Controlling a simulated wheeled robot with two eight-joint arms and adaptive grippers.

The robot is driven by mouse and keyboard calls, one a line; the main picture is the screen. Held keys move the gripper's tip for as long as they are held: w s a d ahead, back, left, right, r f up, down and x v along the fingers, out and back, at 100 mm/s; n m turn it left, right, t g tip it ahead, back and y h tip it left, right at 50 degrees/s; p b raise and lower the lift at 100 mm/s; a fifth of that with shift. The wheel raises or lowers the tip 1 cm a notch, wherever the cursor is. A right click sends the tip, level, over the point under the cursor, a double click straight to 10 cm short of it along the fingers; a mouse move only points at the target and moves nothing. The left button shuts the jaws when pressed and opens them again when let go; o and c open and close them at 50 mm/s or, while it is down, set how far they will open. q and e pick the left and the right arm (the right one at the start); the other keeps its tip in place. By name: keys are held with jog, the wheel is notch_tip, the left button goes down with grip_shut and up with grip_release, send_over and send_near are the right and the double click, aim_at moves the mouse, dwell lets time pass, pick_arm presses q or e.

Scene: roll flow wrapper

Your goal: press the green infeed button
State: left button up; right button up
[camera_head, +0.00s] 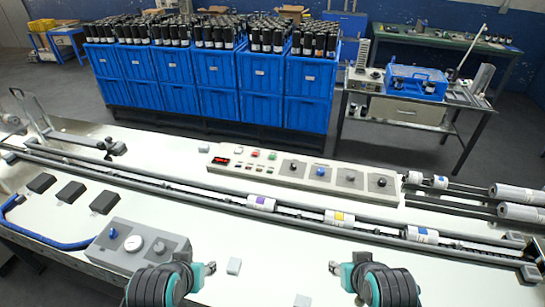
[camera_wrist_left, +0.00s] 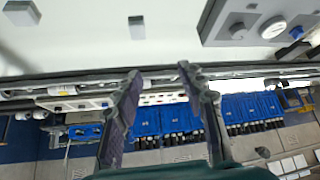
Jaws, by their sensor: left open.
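The long beige control panel (camera_head: 300,174) lies on the white table behind the conveyor. A small green button (camera_head: 272,155) is on its upper left part, beside a red button (camera_head: 255,153). My left gripper (camera_head: 211,268) is at the table's front, on the near side of the conveyor and well apart from the panel. In the left wrist view its two fingers (camera_wrist_left: 160,72) are spread with nothing between them. My right gripper (camera_head: 333,267) is also at the front, right of the left one, apart from the panel; its finger gap is unclear.
The conveyor (camera_head: 300,211) with several labelled cylinders crosses between my grippers and the panel. A grey gauge box (camera_head: 140,246) stands left of my left gripper. Small pale blocks (camera_head: 234,266) lie at the front. Blue crates (camera_head: 210,80) stand behind the table.

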pick_arm(q)
grip_shut()
dwell(1.0)
